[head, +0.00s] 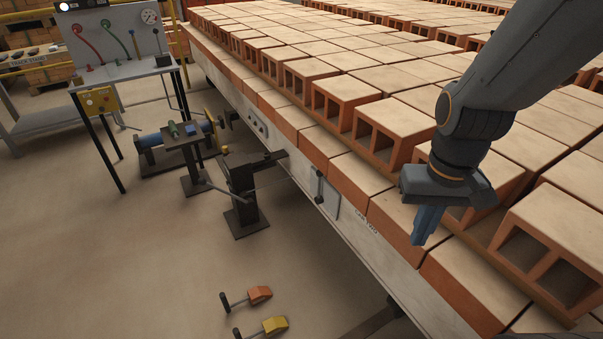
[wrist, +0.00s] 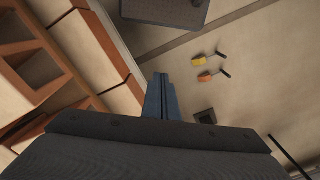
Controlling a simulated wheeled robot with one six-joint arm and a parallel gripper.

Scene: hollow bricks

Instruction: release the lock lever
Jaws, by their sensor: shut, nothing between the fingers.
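My gripper (head: 428,225) has blue fingers pressed together with nothing between them. It points down beside the front row of bricks on the car, at the right in the head view. Its closed fingers also show in the wrist view (wrist: 161,90). A small dark lever (head: 318,186) stands upright against a plate on the car's side, left of my gripper and apart from it. A black post (head: 243,195) on the floor carries a dark arm (head: 262,160) reaching toward the car. I cannot tell which of these is the lock lever.
The car's side (head: 350,232) and stacked hollow bricks (head: 345,98) border my gripper. Orange (head: 260,294) and yellow (head: 275,325) chocks with handles lie on the floor. A panel with hoses and a gauge (head: 115,42) stands at back left. The floor left of the chocks is clear.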

